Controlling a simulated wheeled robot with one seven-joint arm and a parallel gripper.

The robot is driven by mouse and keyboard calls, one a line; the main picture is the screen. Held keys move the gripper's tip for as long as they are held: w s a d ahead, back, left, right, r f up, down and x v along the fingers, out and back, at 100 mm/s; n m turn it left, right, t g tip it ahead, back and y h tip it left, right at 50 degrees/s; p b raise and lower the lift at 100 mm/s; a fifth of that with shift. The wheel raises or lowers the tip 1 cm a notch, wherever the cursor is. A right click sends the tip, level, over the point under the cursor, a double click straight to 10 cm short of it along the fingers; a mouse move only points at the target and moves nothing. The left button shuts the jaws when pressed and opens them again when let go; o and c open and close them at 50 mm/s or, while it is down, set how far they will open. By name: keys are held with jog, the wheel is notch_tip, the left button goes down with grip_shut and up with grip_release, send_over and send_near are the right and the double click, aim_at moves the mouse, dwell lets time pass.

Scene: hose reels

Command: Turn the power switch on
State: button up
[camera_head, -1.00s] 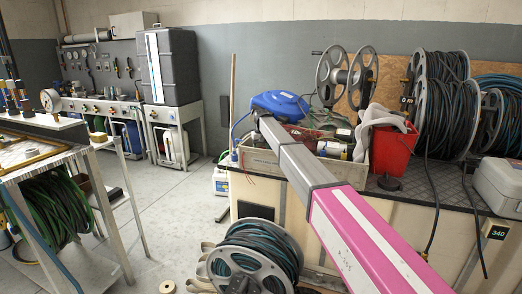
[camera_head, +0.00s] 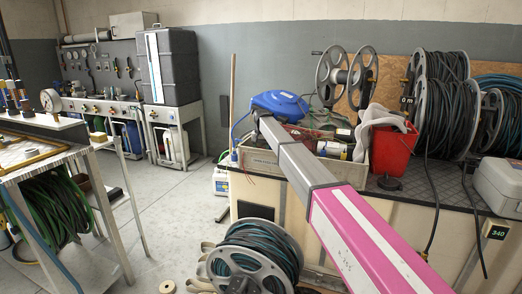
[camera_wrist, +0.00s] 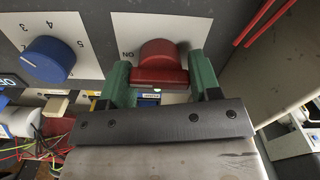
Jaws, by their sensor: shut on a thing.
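The power switch, a red rotary knob (camera_wrist: 158,60), sits on a white label plate (camera_wrist: 127,24) on a dark panel in the wrist view. Part of its lettering reads "ON" to the left of the knob. My gripper (camera_wrist: 160,78) has its green fingers on either side of the knob and is shut on it. The knob's lower end lies between the fingers. In the head view my grey and pink arm reaches into the scene, and the gripper and switch cannot be made out there.
A blue numbered dial (camera_wrist: 45,60) sits left of the red knob. Loose coloured wires (camera_wrist: 38,148) hang at lower left. Red rods (camera_wrist: 268,20) show at upper right. In the head view, a workbench (camera_head: 460,190) carries hose reels and a red bucket (camera_head: 392,150).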

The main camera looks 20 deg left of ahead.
jog(key=o, duration=0.7)
jog(key=shift+c, duration=0.2)
jog(key=shift+r, duration=0.1)
notch_tip(320, 180, up, 11)
